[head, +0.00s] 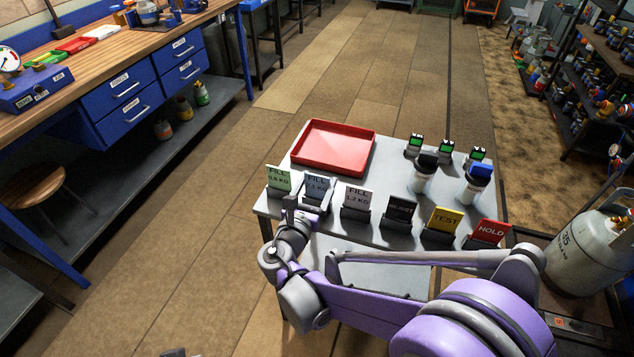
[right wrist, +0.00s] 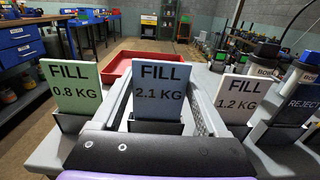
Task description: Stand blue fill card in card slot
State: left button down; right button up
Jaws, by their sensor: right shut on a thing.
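The blue fill card (head: 317,186), marked FILL 2.1 KG, stands nearly upright in a dark card slot (right wrist: 155,127) on the small grey table. It also shows in the right wrist view (right wrist: 160,90). My right gripper (head: 300,206) is shut on it; in the right wrist view one finger lies along each side of the card. The card's bottom edge is hidden in the slot. At the bottom edge of the head view a small grey tip (head: 173,352) seems to belong to my left gripper; its jaws cannot be made out.
The green 0.8 KG card (head: 278,179) and white 1.2 KG card (head: 357,197) stand close on either side. A black, a yellow TEST (head: 446,220) and a red HOLD card (head: 489,231) stand farther right. Behind are a red tray (head: 334,147) and two bottles (head: 424,175).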

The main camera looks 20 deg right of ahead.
jog(key=shift+f, duration=0.3)
jog(key=o, duration=1.2)
jog(key=shift+o, duration=0.2)
jog(key=shift+s+a, duration=0.1)
jog(key=v, duration=1)
jog(key=shift+s+a, duration=0.2)
jog(key=shift+s, duration=0.05)
